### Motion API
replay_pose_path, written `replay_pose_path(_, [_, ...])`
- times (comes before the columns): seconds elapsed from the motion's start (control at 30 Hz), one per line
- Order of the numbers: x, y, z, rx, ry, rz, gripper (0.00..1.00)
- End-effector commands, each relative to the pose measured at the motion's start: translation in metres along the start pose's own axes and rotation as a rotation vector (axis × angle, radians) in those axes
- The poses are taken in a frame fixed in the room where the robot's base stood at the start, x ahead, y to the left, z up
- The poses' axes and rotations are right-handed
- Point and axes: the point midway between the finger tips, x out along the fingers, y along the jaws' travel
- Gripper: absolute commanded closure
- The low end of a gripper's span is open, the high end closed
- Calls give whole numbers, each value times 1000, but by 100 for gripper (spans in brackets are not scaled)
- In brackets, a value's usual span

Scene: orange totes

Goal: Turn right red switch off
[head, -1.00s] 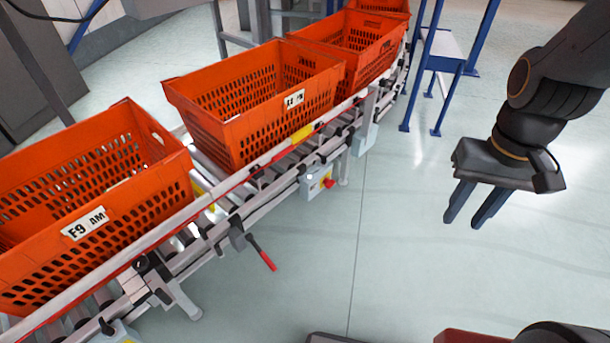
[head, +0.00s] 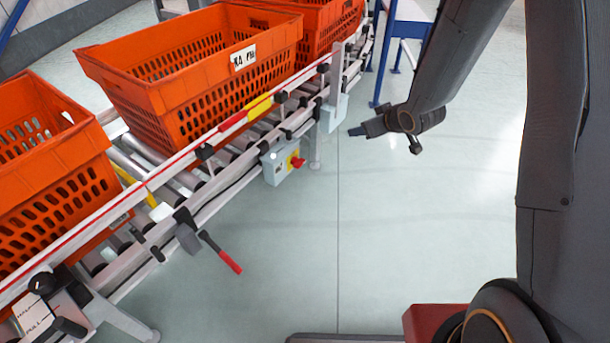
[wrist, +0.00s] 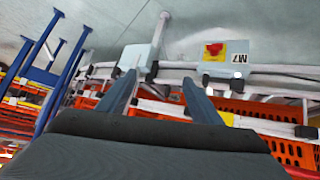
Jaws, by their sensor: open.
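A red switch knob (head: 298,162) sits on the right side of a grey control box (head: 277,167) under the conveyor's near rail. In the wrist view the red knob (wrist: 214,49) shows on a yellow plate, on a box marked M7, right of and beyond the fingers. My gripper (head: 353,131) is to the right of the box in the head view, pointing left at the conveyor, apart from the knob. In the wrist view my gripper (wrist: 160,78) has its two blue fingers spread with nothing between them.
A plain grey box (head: 334,112) hangs on the rail between the switch and my gripper. A red-handled lever (head: 222,255) sticks out lower left. Orange totes (head: 200,60) stand on the conveyor. Blue posts (head: 382,55) rise behind. The floor (head: 420,220) right of the conveyor is clear.

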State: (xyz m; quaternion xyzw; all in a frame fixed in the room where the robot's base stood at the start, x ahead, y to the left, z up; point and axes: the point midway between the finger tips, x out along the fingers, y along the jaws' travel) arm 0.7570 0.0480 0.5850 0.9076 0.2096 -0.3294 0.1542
Motion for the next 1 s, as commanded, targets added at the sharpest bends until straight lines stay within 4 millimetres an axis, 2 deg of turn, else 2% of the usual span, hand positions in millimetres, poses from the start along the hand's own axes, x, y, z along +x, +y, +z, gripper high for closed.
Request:
replay_pose_path(0.03, [36, -6, 14, -18, 48, -32, 41])
replay_pose_path(0.1, [69, -17, 19, -44, 133, -80, 41])
replay_pose_path(0.3, [146, -56, 45, -87, 373, -240, 41])
replay_pose_path(0.4, [172, -78, 63, -90, 488, -326, 41])
replay_pose_path(0.5, [189, -98, 80, -82, 588, -404, 41])
replay_pose_path(0.7, [201, -120, 103, -59, 718, -506, 41])
replay_pose_path(0.83, [202, -127, 106, -53, 749, -532, 41])
replay_pose_path(1.0, [213, -136, 94, -55, 755, -536, 41])
